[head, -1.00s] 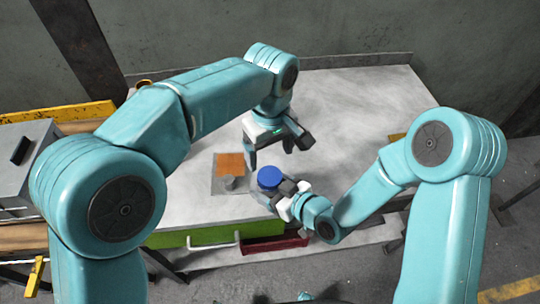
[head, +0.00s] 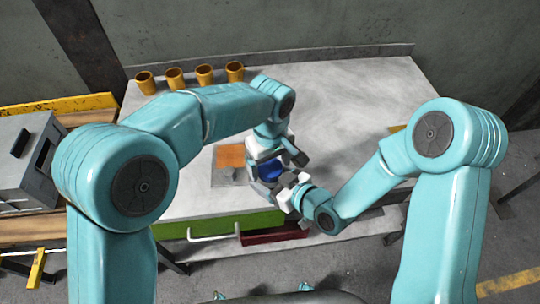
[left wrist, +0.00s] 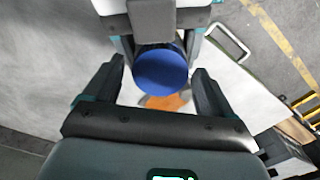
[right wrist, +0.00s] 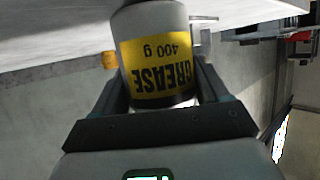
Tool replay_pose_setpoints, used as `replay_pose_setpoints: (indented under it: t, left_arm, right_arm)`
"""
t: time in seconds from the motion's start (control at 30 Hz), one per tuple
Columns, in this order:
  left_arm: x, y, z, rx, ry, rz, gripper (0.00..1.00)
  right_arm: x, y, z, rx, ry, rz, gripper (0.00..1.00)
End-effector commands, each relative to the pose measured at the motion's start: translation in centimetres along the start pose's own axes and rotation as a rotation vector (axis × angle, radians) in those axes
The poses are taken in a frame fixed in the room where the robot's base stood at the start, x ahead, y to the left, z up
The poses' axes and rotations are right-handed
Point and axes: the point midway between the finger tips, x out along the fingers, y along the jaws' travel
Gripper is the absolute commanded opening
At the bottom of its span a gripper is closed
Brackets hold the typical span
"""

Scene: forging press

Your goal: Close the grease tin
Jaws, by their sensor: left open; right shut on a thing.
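The grease tin is a grey cylinder with a yellow label reading "GREASE 400 g" (right wrist: 158,62) in the right wrist view. My right gripper (right wrist: 160,95) is shut on its sides. Its blue lid (left wrist: 160,71) shows in the left wrist view and partly in the head view (head: 270,171). My left gripper (left wrist: 162,82) is open, its fingers on either side of the blue lid and apart from it in the picture. In the head view the left gripper (head: 277,168) is right over the tin and hides most of it. Whether the lid is fully seated cannot be told.
The grey table (head: 340,110) has clear room at the back and right. An orange square (head: 230,156) lies on a grey plate left of the tin. Several yellow-brown cups (head: 174,77) stand along the back. A green drawer (head: 205,226) with a handle is at the front edge.

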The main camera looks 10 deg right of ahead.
Motion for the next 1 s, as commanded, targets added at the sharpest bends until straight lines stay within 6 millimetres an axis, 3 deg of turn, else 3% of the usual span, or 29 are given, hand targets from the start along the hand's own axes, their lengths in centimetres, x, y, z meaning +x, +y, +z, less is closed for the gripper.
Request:
replay_pose_setpoints:
  t: [0.23,0.4,0.53,0.77,1.0]
  left_arm:
    - [0.01,0.0,-0.01,0.0,0.0,0.0,0.81]
    - [-0.01,0.0,-0.01,0.0,0.0,0.001,0.27]
    - [-0.01,0.01,-0.01,0.029,0.0,0.001,0.26]
    - [-0.01,0.03,-0.01,0.272,0.0,0.001,0.26]
    - [-0.02,0.04,-0.01,0.285,0.001,0.001,0.26]
  right_arm:
    - [0.0,0.04,-0.13,-0.001,0.004,0.001,0.0]
    - [0.0,0.04,-0.13,-0.001,0.004,0.001,0.0]
    - [0.0,0.03,-0.12,-0.001,0.003,0.001,0.0]
    - [0.0,0.03,-0.12,-0.001,0.003,0.001,0.0]
    - [0.0,0.02,-0.11,-0.001,0.003,0.0,0.0]
